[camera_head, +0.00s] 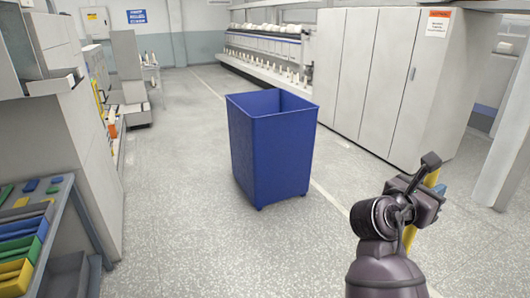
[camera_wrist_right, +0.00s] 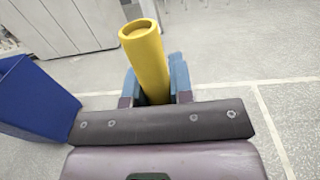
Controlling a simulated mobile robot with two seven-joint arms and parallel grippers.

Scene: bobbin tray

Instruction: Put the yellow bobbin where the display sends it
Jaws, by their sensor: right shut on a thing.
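The yellow bobbin (camera_wrist_right: 147,58) is a plain yellow tube with a hollow end. In the right wrist view it stands out between the fingers of my right gripper (camera_wrist_right: 157,88), which is shut on it. In the head view my right gripper (camera_head: 428,190) is at the lower right, above the floor, and parts of the yellow bobbin (camera_head: 409,236) show beside and below it. A tall blue bin (camera_head: 270,155) stands on the floor ahead, left of my right gripper and apart from it. Its inside bottom is hidden. My left gripper is not in view. I see no readable display.
A rack (camera_head: 62,228) with coloured trays stands at the left edge. Grey cabinets (camera_head: 385,75) stand behind the bin to the right. A long machine with white bobbins (camera_head: 265,50) lines the back. The floor (camera_head: 180,170) left of the bin is open.

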